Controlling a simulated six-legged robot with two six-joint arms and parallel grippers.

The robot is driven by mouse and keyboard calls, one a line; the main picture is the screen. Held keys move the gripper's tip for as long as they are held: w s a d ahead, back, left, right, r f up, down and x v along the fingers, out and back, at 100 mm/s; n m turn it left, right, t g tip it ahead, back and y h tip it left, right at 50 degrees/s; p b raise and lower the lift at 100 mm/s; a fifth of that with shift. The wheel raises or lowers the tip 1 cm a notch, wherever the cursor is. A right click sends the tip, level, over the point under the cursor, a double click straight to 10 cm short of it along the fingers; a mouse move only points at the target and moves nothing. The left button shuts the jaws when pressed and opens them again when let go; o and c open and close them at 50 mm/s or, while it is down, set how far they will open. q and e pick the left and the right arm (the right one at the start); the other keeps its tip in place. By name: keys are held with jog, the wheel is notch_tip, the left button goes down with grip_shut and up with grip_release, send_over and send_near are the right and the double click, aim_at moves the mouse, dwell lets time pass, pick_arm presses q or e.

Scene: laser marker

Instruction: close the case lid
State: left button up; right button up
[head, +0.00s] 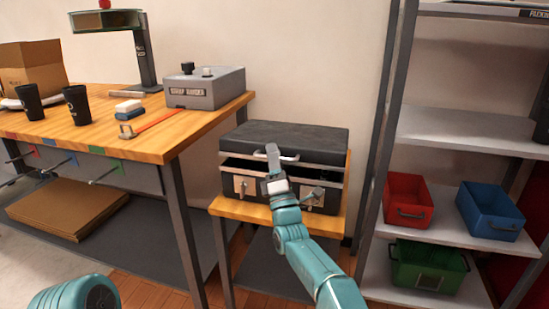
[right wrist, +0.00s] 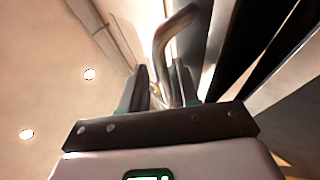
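The black case sits on a small wooden stand. Its dark lid (head: 290,138) is nearly down, with a dark gap between it and the silver-edged lower part (head: 322,180). A silver lid handle (head: 291,158) is on the front of the lid, and its metal bar also shows in the right wrist view (right wrist: 172,35). My right gripper (head: 273,158) is at the handle's left end. In the right wrist view its two fingers (right wrist: 163,88) stand close on both sides of the bar and appear shut on it. My left gripper is not in view.
A workbench (head: 185,130) with a grey box (head: 205,88), cups and a lamp-like device stands to the left. A shelf rack (head: 440,130) with red (head: 408,200), blue and green bins stands close on the right. Latches (head: 240,186) show on the case front.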

jog(key=shift+d+f, duration=0.1)
jog(key=shift+f, duration=0.3)
jog(key=shift+s+f, duration=0.15)
jog(key=shift+f, duration=0.35)
jog(key=o, duration=0.3)
jog(key=s+f, duration=0.1)
jog(key=f, duration=0.1)
jog(key=shift+s+d+f, duration=0.2)
jog(key=shift+s+f, duration=0.1)
jog(key=shift+s, duration=0.05)
jog(key=s+d, duration=0.2)
jog(key=s, duration=0.1)
jog(key=shift+f, duration=0.35)
jog(key=c, duration=0.3)
jog(key=p+v, duration=0.1)
jog(key=v, duration=0.8)
jog(key=shift+a, duration=0.4)
jog(key=shift+s, duration=0.1)
